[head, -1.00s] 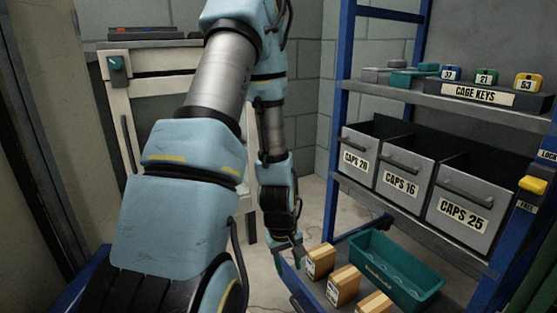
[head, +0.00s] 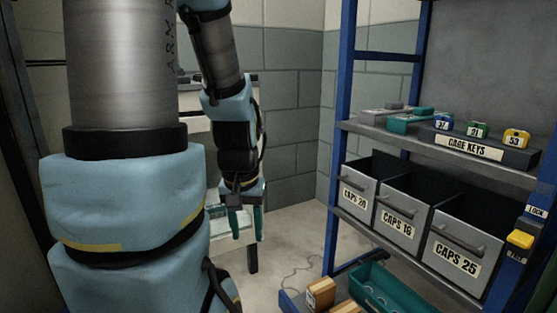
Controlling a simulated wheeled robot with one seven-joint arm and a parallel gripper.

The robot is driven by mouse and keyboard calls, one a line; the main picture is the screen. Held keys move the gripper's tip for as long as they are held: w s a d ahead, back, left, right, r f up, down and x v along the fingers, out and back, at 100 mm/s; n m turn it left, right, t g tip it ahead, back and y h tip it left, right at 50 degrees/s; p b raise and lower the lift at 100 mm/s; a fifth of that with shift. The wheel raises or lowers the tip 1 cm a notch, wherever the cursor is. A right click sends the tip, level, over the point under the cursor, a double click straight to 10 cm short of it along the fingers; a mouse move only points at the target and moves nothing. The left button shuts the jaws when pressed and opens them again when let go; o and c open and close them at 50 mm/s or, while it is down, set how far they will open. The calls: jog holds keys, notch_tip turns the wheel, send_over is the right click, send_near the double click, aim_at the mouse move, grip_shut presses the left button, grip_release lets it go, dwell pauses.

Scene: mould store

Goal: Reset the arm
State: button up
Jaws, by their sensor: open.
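My light blue arm fills the left and centre of the head view, with its forearm bent downward. My gripper (head: 245,222) hangs at the end of it with its teal fingers pointing down. The fingers are apart, and I see nothing held between them. It is left of the blue-framed shelf rack and in front of a pale stand at the back, clear of the rack. My arm hides much of that stand.
On the right stands the rack (head: 343,90) with grey bins (head: 400,222) and a cage keys holder (head: 476,146). Below are a teal tray (head: 376,284) and tan boxes (head: 321,294). A yellow lock handle (head: 520,239) sits at far right. Floor between gripper and rack is open.

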notch_tip(320, 180, up, 33)
jog(key=p, duration=3.1)
jog(key=shift+d, duration=0.1)
